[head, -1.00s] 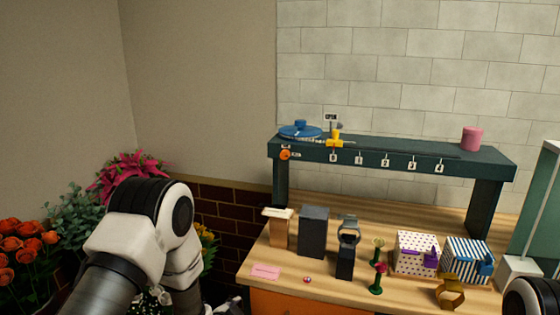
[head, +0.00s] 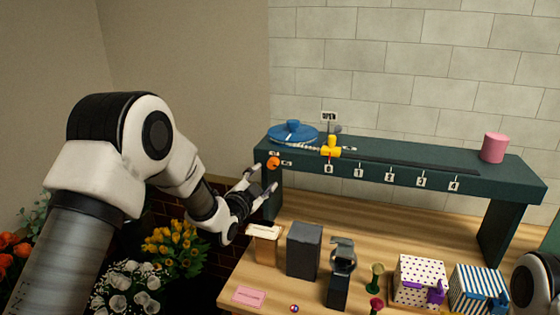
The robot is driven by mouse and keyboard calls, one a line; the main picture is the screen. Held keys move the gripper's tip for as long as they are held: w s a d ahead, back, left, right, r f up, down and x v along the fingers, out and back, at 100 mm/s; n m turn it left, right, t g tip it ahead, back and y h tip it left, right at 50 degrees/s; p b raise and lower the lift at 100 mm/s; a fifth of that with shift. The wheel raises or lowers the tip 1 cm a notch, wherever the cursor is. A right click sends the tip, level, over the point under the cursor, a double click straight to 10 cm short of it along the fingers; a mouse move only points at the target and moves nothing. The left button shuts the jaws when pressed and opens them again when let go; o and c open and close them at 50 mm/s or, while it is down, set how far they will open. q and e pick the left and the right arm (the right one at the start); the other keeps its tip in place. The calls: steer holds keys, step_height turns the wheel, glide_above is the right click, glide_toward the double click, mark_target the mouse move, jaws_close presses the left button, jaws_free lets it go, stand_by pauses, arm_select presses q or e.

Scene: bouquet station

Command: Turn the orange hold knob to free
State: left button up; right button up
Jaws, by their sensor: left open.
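The orange hold knob (head: 273,163) sits on the front left end of the dark green raised bench (head: 400,171). Small white labels are beside it, too small to read. My left gripper (head: 262,180) is open and empty, just below and left of the knob, its fingers pointing toward it. I cannot tell whether a fingertip touches the knob. The knob's pointer direction is too small to tell. My right gripper is out of view; only part of my right arm shows at the lower right edge.
On the bench stand a blue disc (head: 293,134), a yellow slider (head: 331,147) and a pink cylinder (head: 494,148). Below are a dark box (head: 304,250), a dotted box (head: 419,279) and a striped box (head: 478,289) on the wooden table. Flowers (head: 171,248) fill the lower left.

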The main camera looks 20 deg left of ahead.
mark_target(272, 167)
arm_select(q)
steer(key=shift+w+a+r+p, duration=0.1)
steer(key=shift+w+r+p, duration=0.25)
steer(key=shift+r+p, duration=0.25)
steer(key=shift+w+a+r+p, duration=0.1)
steer(key=shift+w+r+p, duration=0.2)
steer(key=shift+r+p, duration=0.25)
steer(key=w, duration=0.1)
steer(key=w+f, duration=0.1)
steer(key=w, duration=0.2)
steer(key=shift+w+d+f, duration=0.2)
steer(key=shift+d+f, duration=0.2)
steer(key=shift+s+r, duration=0.15)
steer(key=shift+s, duration=0.05)
steer(key=shift+s+a+r, duration=0.1)
steer(key=shift+s+r, duration=0.1)
steer(key=shift+s, duration=0.05)
steer(key=c, duration=0.4)
steer(key=shift+s+r, duration=0.1)
jaws_close()
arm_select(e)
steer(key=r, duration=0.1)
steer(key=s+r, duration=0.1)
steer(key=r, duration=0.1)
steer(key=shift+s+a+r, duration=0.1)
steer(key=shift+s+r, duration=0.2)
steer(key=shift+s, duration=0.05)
